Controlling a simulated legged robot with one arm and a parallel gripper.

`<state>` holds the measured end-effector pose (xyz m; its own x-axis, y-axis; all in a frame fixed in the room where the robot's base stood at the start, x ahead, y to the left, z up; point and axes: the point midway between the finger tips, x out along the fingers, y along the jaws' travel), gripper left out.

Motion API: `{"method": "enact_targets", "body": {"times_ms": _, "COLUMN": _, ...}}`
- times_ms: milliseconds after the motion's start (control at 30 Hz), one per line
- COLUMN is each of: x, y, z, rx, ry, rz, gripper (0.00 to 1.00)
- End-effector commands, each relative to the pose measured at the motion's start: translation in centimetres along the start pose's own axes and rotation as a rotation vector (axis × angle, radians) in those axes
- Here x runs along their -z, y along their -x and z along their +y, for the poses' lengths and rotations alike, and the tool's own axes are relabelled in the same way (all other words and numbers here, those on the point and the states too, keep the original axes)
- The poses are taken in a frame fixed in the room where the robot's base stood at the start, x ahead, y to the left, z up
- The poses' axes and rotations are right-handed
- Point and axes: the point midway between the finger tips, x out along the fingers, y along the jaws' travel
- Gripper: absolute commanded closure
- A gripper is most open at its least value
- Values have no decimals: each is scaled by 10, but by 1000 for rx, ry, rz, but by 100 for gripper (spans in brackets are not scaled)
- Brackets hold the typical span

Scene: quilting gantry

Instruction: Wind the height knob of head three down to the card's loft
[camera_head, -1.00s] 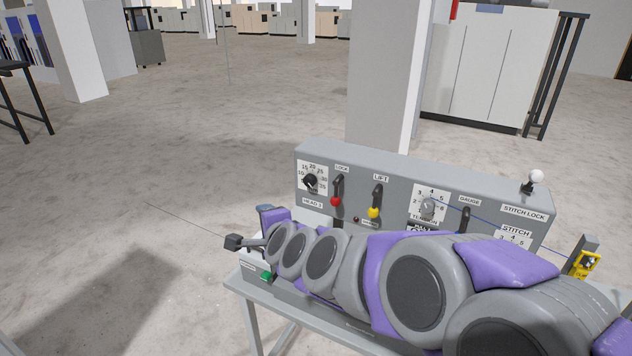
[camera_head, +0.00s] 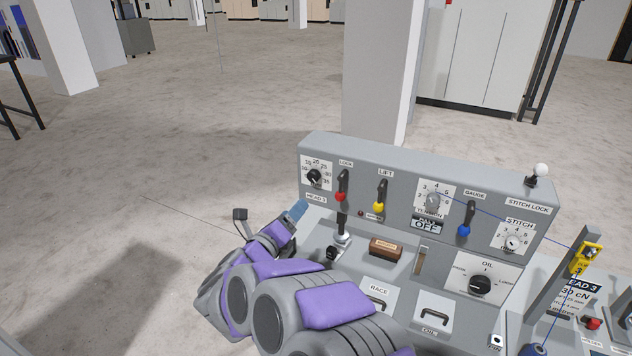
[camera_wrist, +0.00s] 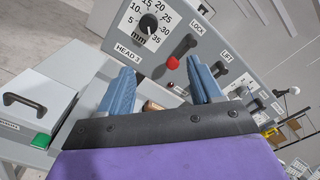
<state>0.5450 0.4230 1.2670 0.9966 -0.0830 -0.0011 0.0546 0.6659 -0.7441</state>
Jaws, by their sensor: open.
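The height knob (camera_head: 314,176) of head three is a black round knob on a white dial at the left end of the grey panel (camera_head: 400,165), above the label HEAD 3. In the wrist view the knob (camera_wrist: 149,24) sits on a dial marked in mm, from 5 to 35. My gripper (camera_head: 296,212) is left of and below the dial, apart from it. In the wrist view its two blue fingers (camera_wrist: 163,85) are spread and empty, with the knob beyond them at the upper left. I cannot make out a loft card.
A red-tipped LOCK lever (camera_head: 342,186) and a yellow-tipped LIFT lever (camera_head: 381,195) stand right of the knob. A blue-tipped GAUGE lever (camera_head: 465,217) and a tension dial (camera_head: 432,200) are farther right. A brown block (camera_head: 386,248) lies on the deck.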

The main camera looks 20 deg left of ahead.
Motion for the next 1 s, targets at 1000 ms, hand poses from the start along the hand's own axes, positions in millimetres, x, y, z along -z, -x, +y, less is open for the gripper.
{"method": "enact_targets", "body": {"times_ms": 1000, "x": -9, "y": -152, "z": 14, "rx": -1, "ry": 12, "rz": -4, "gripper": 35}}
